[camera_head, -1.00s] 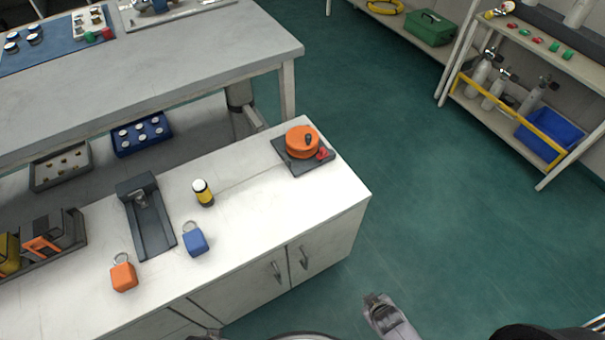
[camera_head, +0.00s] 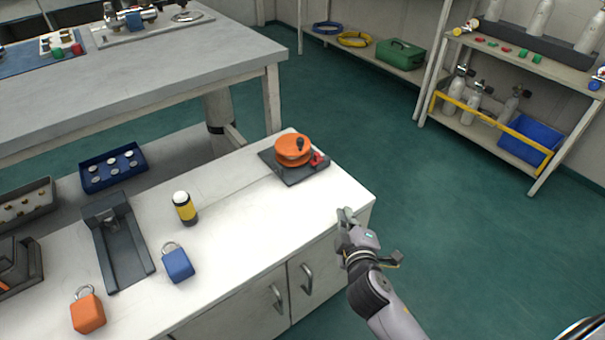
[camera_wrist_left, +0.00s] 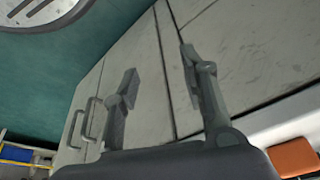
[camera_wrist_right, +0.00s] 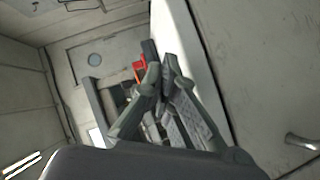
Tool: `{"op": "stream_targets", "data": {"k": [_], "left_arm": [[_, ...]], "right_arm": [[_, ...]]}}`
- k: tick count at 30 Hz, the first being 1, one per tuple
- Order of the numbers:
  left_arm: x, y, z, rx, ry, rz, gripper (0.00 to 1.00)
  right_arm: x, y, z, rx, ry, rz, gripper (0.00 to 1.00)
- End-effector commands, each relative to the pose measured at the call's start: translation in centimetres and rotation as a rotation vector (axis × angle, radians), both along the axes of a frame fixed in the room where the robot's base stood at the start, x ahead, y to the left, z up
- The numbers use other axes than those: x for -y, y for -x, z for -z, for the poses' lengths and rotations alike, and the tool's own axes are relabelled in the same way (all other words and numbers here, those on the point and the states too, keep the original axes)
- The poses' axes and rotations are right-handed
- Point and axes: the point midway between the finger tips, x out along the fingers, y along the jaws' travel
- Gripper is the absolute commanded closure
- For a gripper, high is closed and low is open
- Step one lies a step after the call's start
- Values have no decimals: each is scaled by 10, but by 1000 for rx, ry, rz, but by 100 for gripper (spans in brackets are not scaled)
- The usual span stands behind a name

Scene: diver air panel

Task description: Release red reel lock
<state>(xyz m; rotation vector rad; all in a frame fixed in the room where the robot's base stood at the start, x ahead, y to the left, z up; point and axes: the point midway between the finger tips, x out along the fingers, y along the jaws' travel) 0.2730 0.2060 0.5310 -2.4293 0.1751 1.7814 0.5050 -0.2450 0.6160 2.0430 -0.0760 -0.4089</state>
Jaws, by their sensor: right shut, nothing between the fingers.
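An orange reel (camera_head: 293,150) with a dark crank knob sits on a dark base plate (camera_head: 283,171) at the far right corner of the white counter. A small red lock (camera_head: 319,159) is at the right side of the reel's base. My right gripper (camera_head: 345,215) is shut and empty, at the counter's right edge, in front of and apart from the reel. Its fingertips meet in the right wrist view (camera_wrist_right: 161,70), where a red item shows just beyond them. My left gripper (camera_wrist_left: 158,70) shows only in its wrist view, fingers apart and empty, facing the cabinet doors.
The white counter (camera_head: 235,215) also holds a yellow-black cylinder (camera_head: 185,207), a blue padlock (camera_head: 178,264), an orange padlock (camera_head: 87,312) and a dark tray (camera_head: 118,245). Cabinet handles (camera_head: 307,279) stick out in front. Green floor (camera_head: 430,230) is open to the right.

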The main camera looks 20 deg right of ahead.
Motion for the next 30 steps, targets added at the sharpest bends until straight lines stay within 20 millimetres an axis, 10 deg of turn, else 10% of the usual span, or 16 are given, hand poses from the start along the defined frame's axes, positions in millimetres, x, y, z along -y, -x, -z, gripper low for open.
{"op": "stream_targets", "data": {"k": [13, 30], "left_arm": [[1, -3, 7, -1, 1, 0, 60], [1, -3, 8, -2, 1, 0, 60]], "right_arm": [[-66, -56, -25, 217, 461, -367, 100], [-72, -68, -25, 227, 486, -389, 100]]}}
